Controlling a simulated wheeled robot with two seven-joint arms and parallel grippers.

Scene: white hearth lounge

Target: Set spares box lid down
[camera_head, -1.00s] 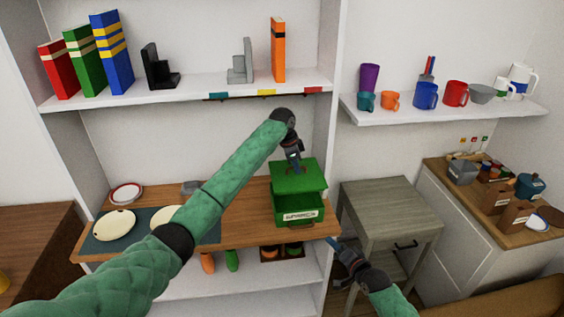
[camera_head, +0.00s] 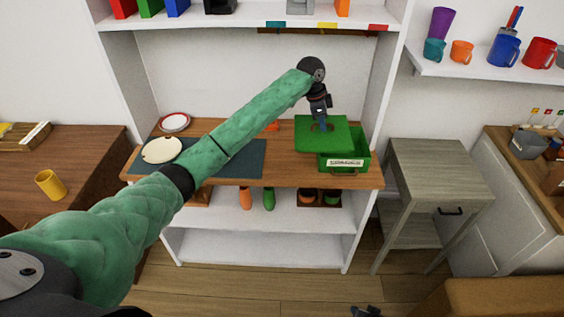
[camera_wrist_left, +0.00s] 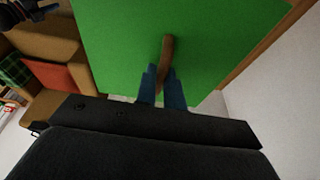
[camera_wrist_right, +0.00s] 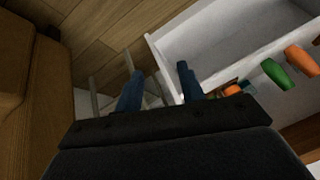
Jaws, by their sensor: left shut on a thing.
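The green spares box lid (camera_head: 308,137) is held in the head view, level, at the left of the open green spares box (camera_head: 361,160) and hiding part of it. My left gripper (camera_head: 322,122) is over the lid; in the left wrist view its fingers (camera_wrist_left: 164,85) are shut on the lid's brown handle (camera_wrist_left: 167,48). Whether the lid touches the wooden counter (camera_head: 284,178) cannot be told. The box has a white label on its front. My right gripper (camera_wrist_right: 157,80) is open and empty in the right wrist view, over the floor beside the white shelf unit.
A dark mat (camera_head: 247,160) with a cream plate (camera_head: 162,150) lies left of the lid. A red-rimmed plate (camera_head: 174,122) is behind. An upper shelf (camera_head: 230,20) hangs above. A grey side table (camera_head: 437,170) stands at the right.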

